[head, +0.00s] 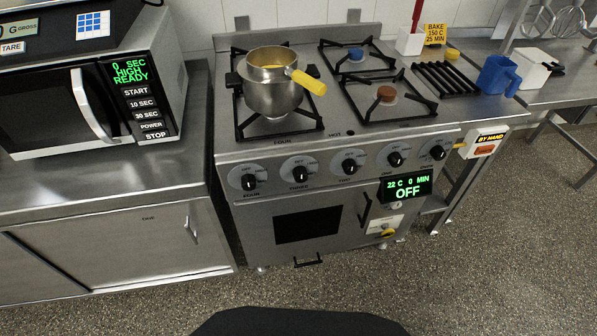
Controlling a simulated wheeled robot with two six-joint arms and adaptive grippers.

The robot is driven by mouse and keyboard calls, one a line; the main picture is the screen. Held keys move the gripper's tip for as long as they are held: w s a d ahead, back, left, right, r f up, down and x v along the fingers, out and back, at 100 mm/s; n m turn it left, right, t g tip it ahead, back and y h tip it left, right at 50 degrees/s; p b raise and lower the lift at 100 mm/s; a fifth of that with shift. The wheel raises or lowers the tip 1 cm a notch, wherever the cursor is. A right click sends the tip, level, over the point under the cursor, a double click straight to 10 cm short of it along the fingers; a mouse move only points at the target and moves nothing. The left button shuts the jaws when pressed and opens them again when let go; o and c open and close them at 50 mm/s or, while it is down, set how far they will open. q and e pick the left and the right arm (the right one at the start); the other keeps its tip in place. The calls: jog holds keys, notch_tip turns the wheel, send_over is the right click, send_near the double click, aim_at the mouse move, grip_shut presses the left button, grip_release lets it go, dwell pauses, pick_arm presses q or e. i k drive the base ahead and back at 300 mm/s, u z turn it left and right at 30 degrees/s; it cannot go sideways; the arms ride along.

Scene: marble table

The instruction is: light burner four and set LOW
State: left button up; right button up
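A steel pot (272,95) with a yellow handle (307,82) stands on the left burner grate (240,118) of the stove. The label on the stove edge below it seems to read FOUR. No flame shows there; the pot hides most of the burner. The leftmost knob (249,181) on the front panel also has a small label that seems to read FOUR. Its dial marks are too small to read. Other knobs (301,174) (350,166) sit to its right. Neither of my grippers is in view.
Two bare burners, one with a blue cap (356,54) and one with a brown cap (386,93), show no flame. The oven display (406,188) reads 22 C, 0 MIN, OFF. A microwave (90,100) stands left. The floor before the stove (500,260) is clear.

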aim_at(248, 180)
jog(key=k, duration=0.5)
jog(key=z, duration=1.8)
jog(key=i, duration=0.85)
jog(key=u, duration=1.65)
